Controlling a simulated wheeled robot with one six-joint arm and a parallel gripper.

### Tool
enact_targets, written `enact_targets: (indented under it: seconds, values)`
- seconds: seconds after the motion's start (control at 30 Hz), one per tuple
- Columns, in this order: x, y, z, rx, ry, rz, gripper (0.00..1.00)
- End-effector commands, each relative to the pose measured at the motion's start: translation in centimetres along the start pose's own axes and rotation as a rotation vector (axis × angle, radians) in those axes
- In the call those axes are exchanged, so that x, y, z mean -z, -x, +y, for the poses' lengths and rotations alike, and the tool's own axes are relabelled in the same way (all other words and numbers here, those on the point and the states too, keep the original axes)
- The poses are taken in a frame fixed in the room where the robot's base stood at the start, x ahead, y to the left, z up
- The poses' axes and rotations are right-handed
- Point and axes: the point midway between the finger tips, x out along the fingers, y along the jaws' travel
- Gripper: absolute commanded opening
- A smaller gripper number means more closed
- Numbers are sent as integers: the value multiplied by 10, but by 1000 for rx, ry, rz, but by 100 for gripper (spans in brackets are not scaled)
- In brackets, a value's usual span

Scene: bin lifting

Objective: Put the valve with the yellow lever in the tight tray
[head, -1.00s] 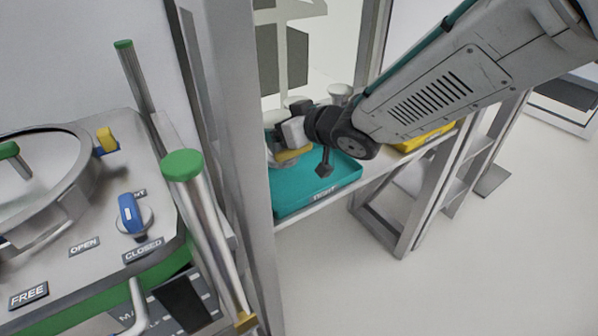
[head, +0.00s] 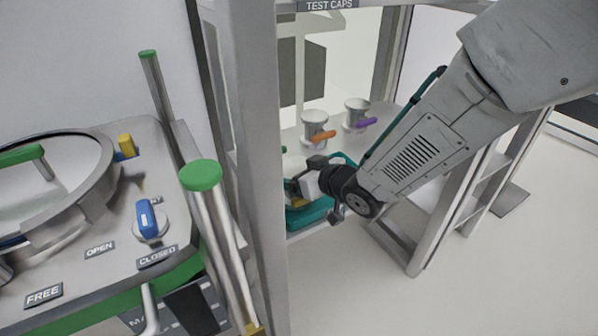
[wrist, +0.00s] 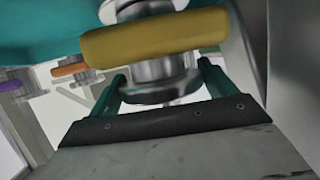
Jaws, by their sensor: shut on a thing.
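The valve with the yellow lever shows close up in the wrist view, with its thick yellow lever (wrist: 155,37) across a round metal body (wrist: 160,80). My gripper (wrist: 160,92) is shut on it, one teal finger on each side of the metal body. In the head view my gripper (head: 300,188) is at the teal tray (head: 312,217) on the shelf, with a bit of yellow just below it. The arm hides much of the tray, and its label is not readable. I cannot tell whether the valve touches the tray floor.
A valve with an orange lever (head: 313,125) and one with a purple lever (head: 357,114) stand behind on the shelf (head: 385,122). A shelf post (head: 256,150) rises close left of my gripper.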

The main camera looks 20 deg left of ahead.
Motion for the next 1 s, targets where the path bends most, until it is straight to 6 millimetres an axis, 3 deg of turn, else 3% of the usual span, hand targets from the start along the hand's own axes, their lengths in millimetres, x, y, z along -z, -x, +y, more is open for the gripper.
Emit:
enact_targets:
  seconds: [0.17,0.2,0.27,0.57,0.77,1.0]
  values:
    - [-1,-1,0,0,1,3,29]
    - [-3,-1,0,0,0,-1,89]
    - [-3,-1,0,0,0,-1,100]
    - [1,1,0,0,0,0,100]
    - [1,33,1,-2,1,1,100]
    - [1,86,1,-3,1,1,100]
